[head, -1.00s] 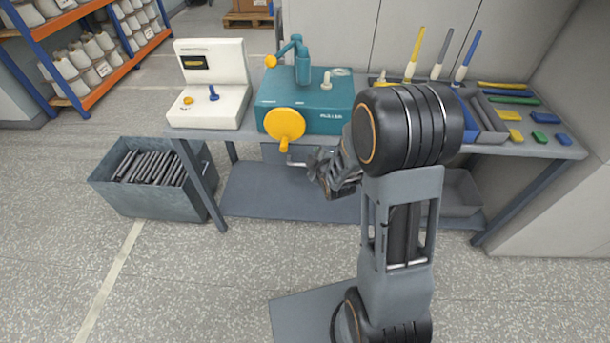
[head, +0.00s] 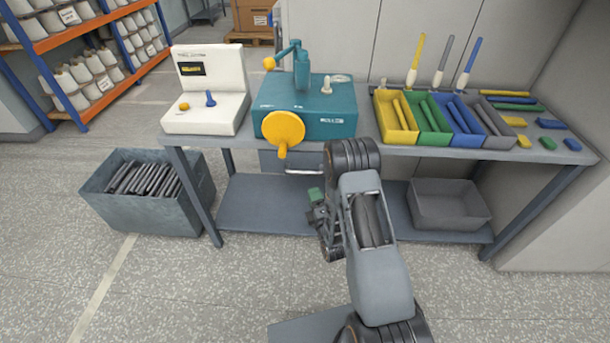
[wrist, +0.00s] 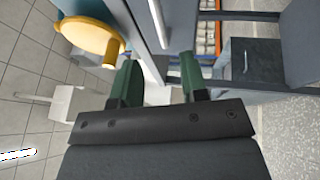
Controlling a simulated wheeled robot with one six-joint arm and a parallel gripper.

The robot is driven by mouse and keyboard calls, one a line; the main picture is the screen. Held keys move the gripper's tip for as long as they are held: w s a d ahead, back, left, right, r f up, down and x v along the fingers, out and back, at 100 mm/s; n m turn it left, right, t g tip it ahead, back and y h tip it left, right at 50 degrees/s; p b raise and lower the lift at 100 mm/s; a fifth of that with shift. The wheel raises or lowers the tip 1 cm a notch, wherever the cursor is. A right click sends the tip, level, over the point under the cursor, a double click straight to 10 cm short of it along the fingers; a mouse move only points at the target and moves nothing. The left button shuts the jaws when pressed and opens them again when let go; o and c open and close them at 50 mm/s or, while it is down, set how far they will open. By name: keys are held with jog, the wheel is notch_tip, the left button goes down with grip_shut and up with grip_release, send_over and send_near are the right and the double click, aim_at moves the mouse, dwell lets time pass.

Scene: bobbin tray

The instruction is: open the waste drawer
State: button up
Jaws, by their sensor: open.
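The grey drawer (head: 272,160) hangs under the bench, below the teal winder, and its front looks shut. Its silver bar handle (head: 303,171) runs across the front. My gripper (head: 316,196) is below and slightly right of the handle in the head view, partly hidden by my own arm. In the wrist view, my gripper (wrist: 158,80) is open with its two green fingers apart and nothing between them. The silver handle (wrist: 158,22) shows ahead, in line with the gap between the fingers and apart from them.
The teal winder (head: 325,115) stands on the bench, its yellow handwheel (head: 283,130) overhanging near the drawer. A lower shelf (head: 260,205) carries a grey bin (head: 450,208). A grey crate (head: 140,210) of dark rods stands on the floor at left. Floor in front is clear.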

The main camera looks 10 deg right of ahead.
jog(key=x, duration=0.9)
jog(key=shift+w, duration=0.15)
grip_shut()
